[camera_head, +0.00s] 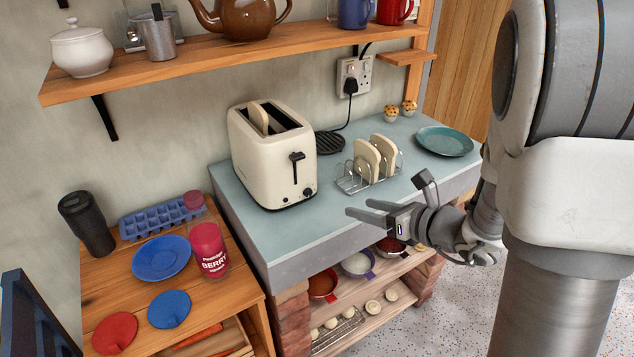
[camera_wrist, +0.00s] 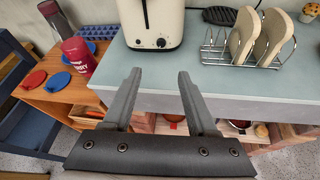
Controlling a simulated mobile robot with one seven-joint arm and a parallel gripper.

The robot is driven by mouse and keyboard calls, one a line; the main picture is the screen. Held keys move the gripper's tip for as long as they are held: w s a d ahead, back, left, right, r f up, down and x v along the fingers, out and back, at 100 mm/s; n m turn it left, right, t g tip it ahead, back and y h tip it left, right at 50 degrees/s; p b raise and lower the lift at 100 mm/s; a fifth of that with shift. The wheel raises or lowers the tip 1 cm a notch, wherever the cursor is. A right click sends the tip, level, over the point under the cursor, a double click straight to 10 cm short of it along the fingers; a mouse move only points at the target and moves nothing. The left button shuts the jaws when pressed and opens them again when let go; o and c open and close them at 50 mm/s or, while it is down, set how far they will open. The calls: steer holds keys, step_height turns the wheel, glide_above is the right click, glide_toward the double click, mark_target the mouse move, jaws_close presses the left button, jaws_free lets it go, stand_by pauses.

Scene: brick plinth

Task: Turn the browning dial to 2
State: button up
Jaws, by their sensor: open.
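A cream toaster (camera_head: 272,155) stands on the blue-grey worktop, with a slice of bread (camera_head: 258,118) showing in one slot. Its browning dial (camera_head: 308,192) is a small dark knob low on the front right, below the black lever (camera_head: 296,160). In the wrist view the dial (camera_wrist: 160,42) shows near the top centre; its setting is too small to read. My gripper (camera_head: 357,210) is open and empty, in front of the worktop and to the right of the dial. In the wrist view its fingers (camera_wrist: 160,78) point towards the toaster, clear of it.
A wire toast rack (camera_head: 370,178) with bread slices stands right of the toaster, and a teal plate (camera_head: 445,141) lies beyond. A wooden side table at left holds a berry jar (camera_head: 208,248) and a blue plate (camera_head: 161,257). A shelf (camera_head: 190,56) hangs above.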

mark_target(309, 193)
steer(key=b+x, duration=0.1)
steer(key=x, duration=1.6)
steer(key=shift+w+f, duration=0.1)
steer(key=shift+w, duration=0.05)
jaws_close()
